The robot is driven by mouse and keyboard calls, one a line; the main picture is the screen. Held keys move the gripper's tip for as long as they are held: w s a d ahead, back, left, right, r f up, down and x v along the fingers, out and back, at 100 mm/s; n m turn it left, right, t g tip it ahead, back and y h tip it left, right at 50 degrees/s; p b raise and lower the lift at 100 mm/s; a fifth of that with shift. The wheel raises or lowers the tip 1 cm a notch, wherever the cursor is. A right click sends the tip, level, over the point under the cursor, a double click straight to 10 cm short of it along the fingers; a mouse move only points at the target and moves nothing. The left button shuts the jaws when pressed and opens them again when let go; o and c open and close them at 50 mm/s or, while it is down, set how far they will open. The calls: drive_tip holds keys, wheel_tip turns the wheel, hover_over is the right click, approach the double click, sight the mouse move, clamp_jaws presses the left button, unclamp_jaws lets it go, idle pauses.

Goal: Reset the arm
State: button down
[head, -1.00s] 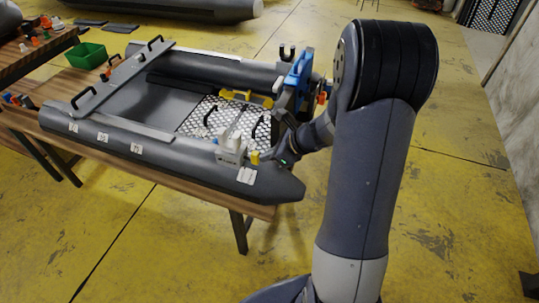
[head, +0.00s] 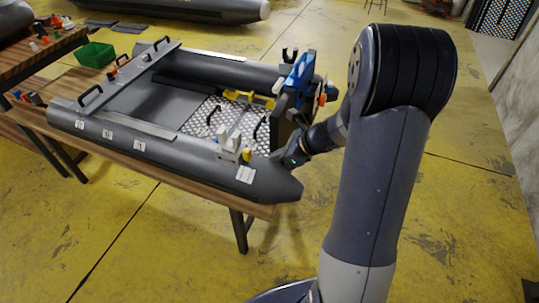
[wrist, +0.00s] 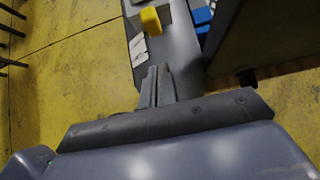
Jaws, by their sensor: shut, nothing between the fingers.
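My gripper (wrist: 158,82) shows in the wrist view with its two fingers together and nothing between them. It is above the near grey tube end of the inflatable boat (wrist: 180,60). In the head view my gripper (head: 283,157) is small and partly dark, beside the boat's transom. The boat (head: 160,150) lies on a wooden table, and my arm rises from the lower right to an elbow at the upper right.
A grey-white fitting with a yellow part (head: 247,156) stands on the near tube. A blue bracket (head: 299,72) sits on the transom. A green bin (head: 95,55) is at the back left. The yellow floor (head: 440,200) right of my arm is open.

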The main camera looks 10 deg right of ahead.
sight(250, 156)
drive_tip(key=v, duration=0.8)
drive_tip(key=shift+a+r+p, duration=0.15)
drive_tip(key=shift+r+p, duration=0.05)
drive_tip(key=shift+p, duration=0.1)
drive_tip(key=shift+w+f, duration=0.1)
drive_tip(key=shift+w, duration=0.05)
drive_tip(key=b+x, duration=0.1)
drive_tip(key=x, duration=0.9)
drive_tip(key=w+a, duration=0.2)
drive_tip(key=a, duration=0.1)
drive_tip(key=shift+w+a, duration=0.15)
drive_tip(key=shift+w, duration=0.05)
drive_tip(key=shift+s+d, duration=0.65)
drive_tip(key=shift+d, duration=0.25)
drive_tip(key=shift+a, duration=0.1)
